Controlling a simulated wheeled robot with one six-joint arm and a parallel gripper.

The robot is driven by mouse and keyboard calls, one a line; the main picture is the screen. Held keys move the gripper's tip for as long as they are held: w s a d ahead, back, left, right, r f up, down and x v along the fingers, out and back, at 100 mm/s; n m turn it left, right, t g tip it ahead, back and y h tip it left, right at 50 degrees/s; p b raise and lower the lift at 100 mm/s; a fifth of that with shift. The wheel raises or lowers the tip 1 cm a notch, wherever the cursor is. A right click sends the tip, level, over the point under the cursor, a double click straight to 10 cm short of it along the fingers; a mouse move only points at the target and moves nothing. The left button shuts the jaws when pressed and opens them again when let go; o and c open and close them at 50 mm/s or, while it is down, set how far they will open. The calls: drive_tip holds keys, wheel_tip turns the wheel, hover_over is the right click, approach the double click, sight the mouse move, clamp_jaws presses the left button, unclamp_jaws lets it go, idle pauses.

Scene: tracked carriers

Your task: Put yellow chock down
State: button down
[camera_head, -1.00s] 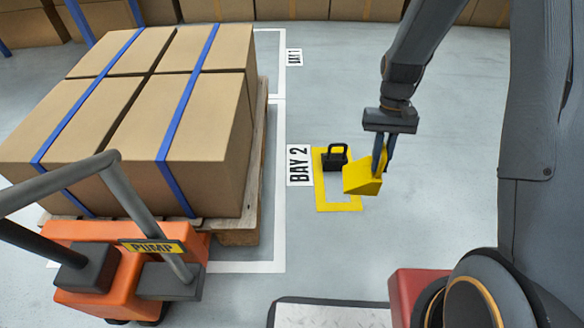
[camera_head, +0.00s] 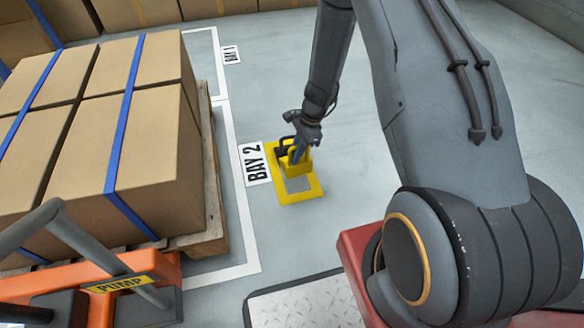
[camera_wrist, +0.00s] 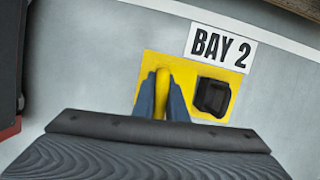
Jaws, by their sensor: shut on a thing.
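The yellow chock (camera_head: 295,166) is held in my gripper (camera_head: 300,150) over the yellow-framed floor marking (camera_head: 303,196) beside the BAY 2 label. In the wrist view my gripper (camera_wrist: 161,100) is shut on the yellow chock's handle (camera_wrist: 161,92), with the marking (camera_wrist: 150,64) below. I cannot tell whether the chock touches the floor. A black chock (camera_head: 283,146) with a handle sits at the far end of the marking, partly hidden behind the yellow one. In the wrist view the black chock (camera_wrist: 213,97) is to the right of my fingers.
A pallet (camera_head: 216,190) of strapped cartons (camera_head: 150,150) stands on the left. An orange pallet truck (camera_head: 100,305) with a grey handle is at the lower left. The BAY 2 label (camera_head: 254,163) lies left of the marking. The floor right of the marking is clear.

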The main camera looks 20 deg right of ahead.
sight(296, 173)
drive_tip(key=shift+w+d+f+m, duration=0.15)
drive_tip(key=shift+d+f+m, duration=0.1)
drive_tip(key=shift+f+m, duration=0.3)
wheel_tip(296, 173, down, 10)
drive_tip(key=b, duration=0.4)
drive_tip(key=shift+r, duration=0.15)
drive_tip(key=c, duration=1.8)
unclamp_jaws()
drive_tip(key=shift+o, duration=0.2)
